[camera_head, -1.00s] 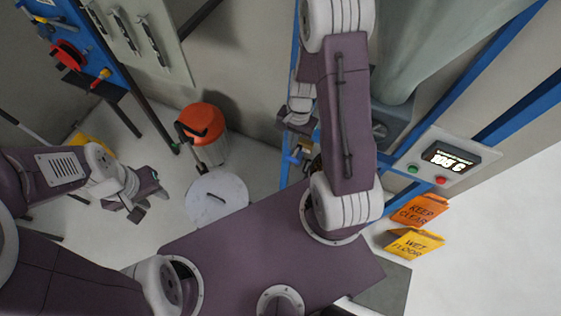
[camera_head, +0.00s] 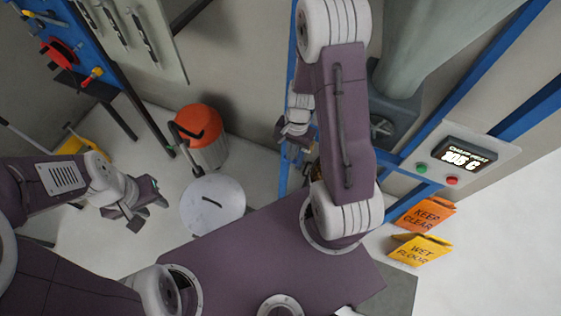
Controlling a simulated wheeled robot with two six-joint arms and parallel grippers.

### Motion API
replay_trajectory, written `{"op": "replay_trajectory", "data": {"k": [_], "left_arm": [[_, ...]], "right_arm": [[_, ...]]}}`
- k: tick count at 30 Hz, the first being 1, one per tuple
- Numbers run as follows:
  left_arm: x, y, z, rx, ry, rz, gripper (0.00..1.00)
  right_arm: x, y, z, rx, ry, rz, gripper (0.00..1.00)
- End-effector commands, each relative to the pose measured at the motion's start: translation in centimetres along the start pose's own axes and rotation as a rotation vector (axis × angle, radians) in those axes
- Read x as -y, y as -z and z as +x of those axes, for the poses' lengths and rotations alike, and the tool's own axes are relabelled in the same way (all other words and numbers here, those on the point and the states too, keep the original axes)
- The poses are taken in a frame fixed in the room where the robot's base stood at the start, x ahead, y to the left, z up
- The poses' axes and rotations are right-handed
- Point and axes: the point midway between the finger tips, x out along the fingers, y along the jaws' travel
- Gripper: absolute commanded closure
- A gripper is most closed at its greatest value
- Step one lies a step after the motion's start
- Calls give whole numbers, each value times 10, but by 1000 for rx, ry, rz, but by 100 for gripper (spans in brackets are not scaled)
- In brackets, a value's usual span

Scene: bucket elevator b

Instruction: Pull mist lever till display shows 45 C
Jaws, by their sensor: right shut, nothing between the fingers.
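The display (camera_head: 467,156) is on a light grey panel at the right and reads about 105 C in white digits. My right gripper (camera_head: 294,140) is shut and empty, beside the blue frame post, partly hidden behind my own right arm. I cannot make out the mist lever; the area near the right gripper is small and partly covered by the arm. My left gripper (camera_head: 147,212) hangs over the pale floor at the left, with its fingers apart and nothing between them.
A green button (camera_head: 421,168) and a red button (camera_head: 452,181) sit under the display. Orange (camera_head: 427,215) and yellow (camera_head: 420,248) warning signs stand below. An orange-topped canister (camera_head: 200,135) and a round white lid (camera_head: 213,205) are between the arms.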

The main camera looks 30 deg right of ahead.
Motion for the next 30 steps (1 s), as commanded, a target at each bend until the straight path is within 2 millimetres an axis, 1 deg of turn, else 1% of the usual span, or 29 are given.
{"op": "replay_trajectory", "data": {"k": [1, 6, 10, 23, 27, 30], "left_arm": [[0, -1, 8, 0, 0, 0, 64], [0, -3, 26, 0, 0, 0, 64], [1, -4, 35, 0, 0, 0, 64], [1, -3, 31, 0, 0, 0, 64], [0, -2, 16, 0, 0, 0, 64], [0, -1, 13, 0, 0, 0, 64]], "right_arm": [[0, 1, 8, -1, 0, 0, 100], [0, 5, 30, -2, 0, 3, 100], [0, 6, 42, -3, 1, 5, 100], [-1, 7, 39, -1, 1, 5, 100], [-1, 25, 28, -1, 3, 0, 100], [-1, 35, 26, -2, 3, -8, 100]]}}
